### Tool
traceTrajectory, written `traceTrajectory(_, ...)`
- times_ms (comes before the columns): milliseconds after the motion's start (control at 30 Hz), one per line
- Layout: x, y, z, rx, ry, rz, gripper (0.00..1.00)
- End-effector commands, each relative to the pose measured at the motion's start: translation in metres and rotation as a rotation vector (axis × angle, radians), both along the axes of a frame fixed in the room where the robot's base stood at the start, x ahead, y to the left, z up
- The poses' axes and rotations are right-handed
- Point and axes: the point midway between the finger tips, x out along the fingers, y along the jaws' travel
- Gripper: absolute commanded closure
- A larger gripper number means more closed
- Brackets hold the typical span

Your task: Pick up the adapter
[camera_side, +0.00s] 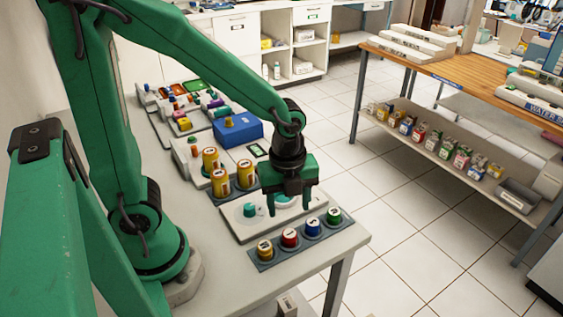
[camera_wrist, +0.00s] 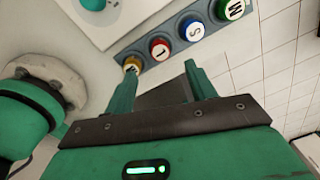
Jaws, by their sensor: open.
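Round colour-ringed pieces with white lettered tops sit in a row in a dark grey holder (camera_side: 255,262) near the table's front edge. They are yellow (camera_side: 264,248), red (camera_side: 289,237), blue (camera_side: 312,227) and green (camera_side: 333,215). Teal pieces (camera_side: 249,210) are on a pale flat block (camera_side: 234,222) behind the holder. I cannot tell which piece is the adapter. My gripper (camera_side: 291,207) is open and empty, pointing down above the block and holder. In the wrist view, its fingers (camera_wrist: 160,72) are apart, with the red (camera_wrist: 160,48) and yellow (camera_wrist: 132,65) pieces beyond the tips.
Yellow-topped canisters (camera_side: 220,180) and a blue box (camera_side: 238,131) stand behind my gripper. Several coloured items fill the table's far end. The table's right edge is close to the holder. A wooden-topped bench (camera_side: 440,68) stands across the open tiled floor.

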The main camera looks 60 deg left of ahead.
Motion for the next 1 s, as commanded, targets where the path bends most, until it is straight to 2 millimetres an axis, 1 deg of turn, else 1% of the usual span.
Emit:
traceTrajectory(100,0.0,-0.003,-0.008,0.007,0.021,-0.086,0.44)
traceTrajectory(233,0.0,-0.004,-0.011,0.008,0.028,-0.124,0.44)
traceTrajectory(467,0.0,-0.004,-0.015,0.009,0.03,-0.127,0.44)
traceTrajectory(800,0.0,-0.004,-0.036,0.009,0.03,-0.125,0.44)
traceTrajectory(1000,0.0,-0.004,-0.038,0.008,0.028,-0.125,0.44)
